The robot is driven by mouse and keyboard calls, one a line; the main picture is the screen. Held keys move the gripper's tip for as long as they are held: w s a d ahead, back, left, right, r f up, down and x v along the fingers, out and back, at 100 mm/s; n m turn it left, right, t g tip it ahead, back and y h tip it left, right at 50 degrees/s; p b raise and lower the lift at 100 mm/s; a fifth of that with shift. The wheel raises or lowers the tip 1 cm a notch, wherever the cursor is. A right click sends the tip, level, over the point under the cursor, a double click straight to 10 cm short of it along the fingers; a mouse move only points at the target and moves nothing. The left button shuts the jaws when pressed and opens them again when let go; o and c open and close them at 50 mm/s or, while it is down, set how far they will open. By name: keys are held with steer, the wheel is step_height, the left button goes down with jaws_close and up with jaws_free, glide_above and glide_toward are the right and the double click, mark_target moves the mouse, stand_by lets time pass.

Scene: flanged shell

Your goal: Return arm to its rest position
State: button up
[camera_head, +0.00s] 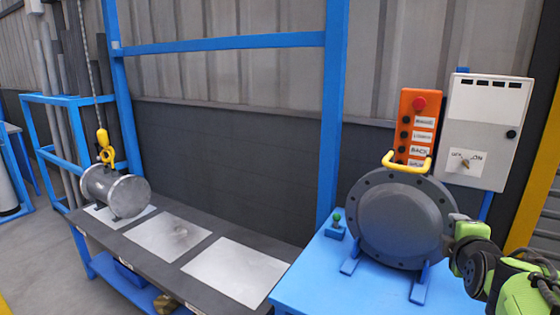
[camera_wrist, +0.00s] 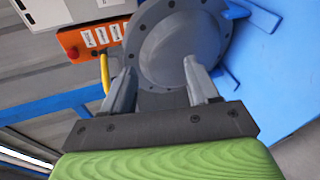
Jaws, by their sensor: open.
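My gripper (camera_wrist: 158,80) is open in the wrist view, its two grey fingers spread with nothing held between them. Behind the fingers is the dark grey flanged shell (camera_wrist: 185,45), a round disc with bolt holes around its rim. In the head view the shell (camera_head: 400,222) stands upright on blue supports on a blue table. My green and black arm (camera_head: 505,280) comes in from the lower right, close to the shell's right edge. The fingers are hard to make out in the head view, and I cannot tell whether they touch the shell.
A yellow handle (camera_head: 408,162) is at the shell's top. Behind stand an orange button box (camera_head: 415,125) and a white cabinet (camera_head: 488,130). A small green-topped control (camera_head: 336,226) sits on the blue table (camera_head: 325,275).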

steer(key=s+a+r+m+g+y+p, duration=0.1)
steer(key=s+a+m+g+y+p, duration=0.15)
steer(key=s+a+m, duration=0.55)
steer(key=s+a+m+g+y+p, duration=0.15)
steer(key=s+a+y+p, duration=0.35)
steer(key=a, duration=0.7)
steer(key=s+a+f+m+g+h+p, duration=0.1)
steer(key=s+a+f+m+g, duration=0.1)
steer(key=s, duration=1)
steer(key=shift+a+m+g, duration=0.7)
steer(key=shift+a+m, duration=0.45)
steer(key=shift+f, duration=0.1)
